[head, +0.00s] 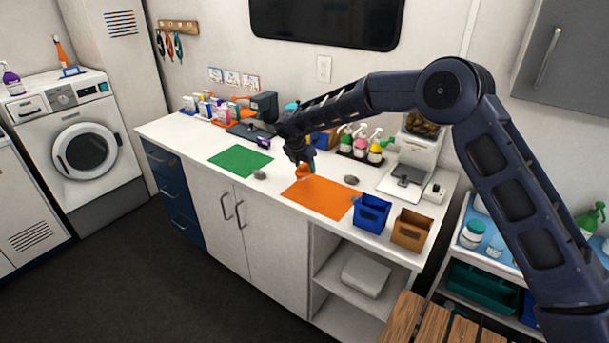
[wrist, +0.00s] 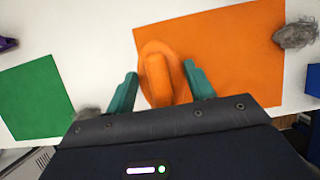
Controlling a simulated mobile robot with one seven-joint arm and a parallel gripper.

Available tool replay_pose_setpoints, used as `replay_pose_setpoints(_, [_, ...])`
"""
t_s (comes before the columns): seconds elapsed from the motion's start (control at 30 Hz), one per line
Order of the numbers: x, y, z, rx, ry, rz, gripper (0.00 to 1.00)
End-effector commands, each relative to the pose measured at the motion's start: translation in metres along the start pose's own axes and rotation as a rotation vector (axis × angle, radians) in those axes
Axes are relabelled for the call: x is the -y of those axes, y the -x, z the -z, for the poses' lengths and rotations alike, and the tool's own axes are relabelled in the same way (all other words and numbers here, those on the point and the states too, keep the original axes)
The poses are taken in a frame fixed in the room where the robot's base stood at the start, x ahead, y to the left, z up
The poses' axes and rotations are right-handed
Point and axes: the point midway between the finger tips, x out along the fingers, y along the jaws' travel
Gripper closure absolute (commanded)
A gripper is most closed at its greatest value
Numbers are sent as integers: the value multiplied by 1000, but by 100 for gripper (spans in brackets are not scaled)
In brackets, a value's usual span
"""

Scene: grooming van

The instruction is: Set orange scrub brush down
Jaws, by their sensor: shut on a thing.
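The orange scrub brush (wrist: 157,75) is between the two teal fingers of my gripper (wrist: 160,88) in the wrist view. My gripper is shut on it. In the head view my gripper (head: 305,168) holds the brush (head: 303,172) over the back left edge of the orange mat (head: 320,198). The mat (wrist: 225,55) also shows in the wrist view, with the brush overlapping its left edge. I cannot tell whether the brush touches the mat or the counter.
A green mat (head: 240,160) lies to the left on the white counter. Grey fur clumps (head: 260,175) (head: 351,180) lie on both sides of the orange mat. A blue bin (head: 371,212) and a brown bin (head: 411,230) stand to its right. Pump bottles (head: 360,142) stand behind.

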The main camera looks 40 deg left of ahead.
Motion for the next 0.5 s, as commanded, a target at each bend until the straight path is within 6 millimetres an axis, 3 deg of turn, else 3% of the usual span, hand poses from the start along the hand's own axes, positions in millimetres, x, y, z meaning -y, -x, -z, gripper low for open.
replay_pose_setpoints(0.3, [1, -35, 15, -1, 1, 3, 75])
replay_pose_setpoints(0.5, [0, -37, 16, 0, 0, 0, 75])
